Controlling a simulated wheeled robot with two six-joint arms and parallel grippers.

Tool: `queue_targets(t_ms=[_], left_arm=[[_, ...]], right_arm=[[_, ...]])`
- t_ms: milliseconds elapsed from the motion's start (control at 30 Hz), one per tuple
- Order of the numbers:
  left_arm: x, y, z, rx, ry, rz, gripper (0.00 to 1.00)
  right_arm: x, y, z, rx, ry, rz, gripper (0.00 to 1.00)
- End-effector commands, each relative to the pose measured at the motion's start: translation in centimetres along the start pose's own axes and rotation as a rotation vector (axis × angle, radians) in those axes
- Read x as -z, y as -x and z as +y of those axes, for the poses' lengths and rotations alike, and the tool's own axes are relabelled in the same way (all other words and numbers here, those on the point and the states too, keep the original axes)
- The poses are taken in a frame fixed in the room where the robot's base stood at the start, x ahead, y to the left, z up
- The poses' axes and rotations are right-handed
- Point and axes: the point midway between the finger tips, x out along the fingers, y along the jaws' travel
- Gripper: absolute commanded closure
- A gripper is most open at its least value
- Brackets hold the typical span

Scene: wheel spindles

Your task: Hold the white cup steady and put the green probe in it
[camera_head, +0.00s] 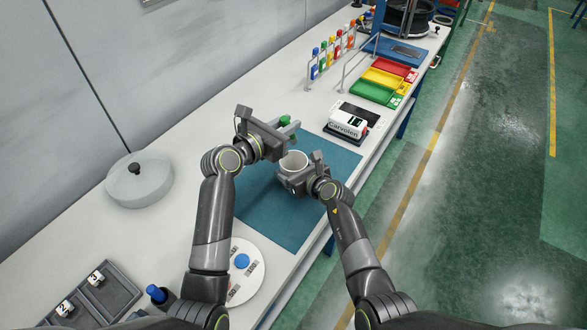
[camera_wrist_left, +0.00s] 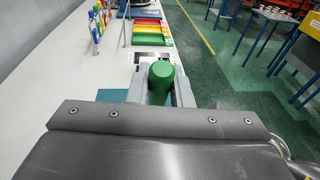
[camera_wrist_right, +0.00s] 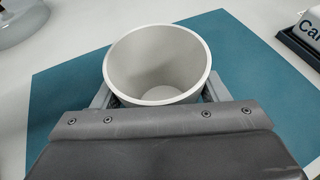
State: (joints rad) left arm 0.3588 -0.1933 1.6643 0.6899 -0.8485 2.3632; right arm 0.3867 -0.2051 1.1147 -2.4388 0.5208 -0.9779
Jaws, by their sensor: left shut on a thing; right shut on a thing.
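The white cup (camera_head: 293,163) stands upright over the blue mat (camera_head: 268,215), its open mouth facing up. My right gripper (camera_head: 295,178) is shut on the cup, with a finger on each side. In the right wrist view the cup (camera_wrist_right: 158,62) looks empty inside. The green probe (camera_head: 286,122) is held by my left gripper (camera_head: 279,130), up and to the left of the cup in the head view, apart from it. In the left wrist view the rounded green end of the probe (camera_wrist_left: 161,80) shows between the fingers. The rest of the probe is hidden there.
A white device labelled Carvolen (camera_head: 347,122) stands beyond the mat. Red, yellow and green trays (camera_head: 382,82) and a rack of coloured bottles (camera_head: 331,52) are farther back. A round lidded dish (camera_head: 140,182) is at left. A white disc (camera_head: 245,285) and blue-topped item (camera_head: 156,293) are near.

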Motion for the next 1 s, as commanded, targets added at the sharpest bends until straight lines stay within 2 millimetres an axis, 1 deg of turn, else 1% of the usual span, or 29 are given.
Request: queue_targets(t_ms=[1000], left_arm=[[7.1,-1.1,0.0,-0.001,0.001,0.001,1.0]], right_arm=[[0.1,0.0,0.0,0.0,0.0,0.001,0.54]])
